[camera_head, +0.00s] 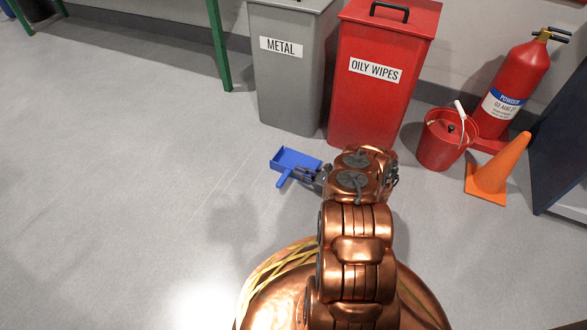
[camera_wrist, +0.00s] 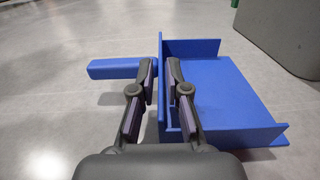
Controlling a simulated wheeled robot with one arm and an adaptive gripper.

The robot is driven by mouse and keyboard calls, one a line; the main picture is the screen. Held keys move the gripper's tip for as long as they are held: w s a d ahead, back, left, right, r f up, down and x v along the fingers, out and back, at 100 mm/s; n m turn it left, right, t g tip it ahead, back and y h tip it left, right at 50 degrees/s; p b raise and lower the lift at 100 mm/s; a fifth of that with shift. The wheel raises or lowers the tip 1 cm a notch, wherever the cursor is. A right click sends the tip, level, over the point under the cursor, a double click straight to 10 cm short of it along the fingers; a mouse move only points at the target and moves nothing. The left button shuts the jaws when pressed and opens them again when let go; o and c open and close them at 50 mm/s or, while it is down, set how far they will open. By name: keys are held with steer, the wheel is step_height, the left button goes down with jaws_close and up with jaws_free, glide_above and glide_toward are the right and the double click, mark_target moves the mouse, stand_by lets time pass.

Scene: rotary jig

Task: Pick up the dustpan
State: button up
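The blue dustpan (camera_head: 295,159) is by the grey and red bins in the head view. In the wrist view its tray (camera_wrist: 235,95) is on the right and its handle (camera_wrist: 112,69) points left. My gripper (camera_wrist: 162,75) has its two fingers close together, one on each side of the dustpan's upright back wall, and looks shut on that wall. The head view shows my gripper (camera_head: 308,174) at the dustpan's right side, partly hidden by my wrist. I cannot tell whether the dustpan touches the floor.
The grey METAL bin (camera_head: 287,80) and red OILY WIPES bin (camera_head: 372,95) stand just behind the dustpan. A red bucket (camera_head: 438,147), orange cone (camera_head: 499,166) and fire extinguisher (camera_head: 515,85) are at right. The floor (camera_head: 110,170) at left is clear.

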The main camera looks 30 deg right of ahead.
jaws_close()
stand_by(0.3)
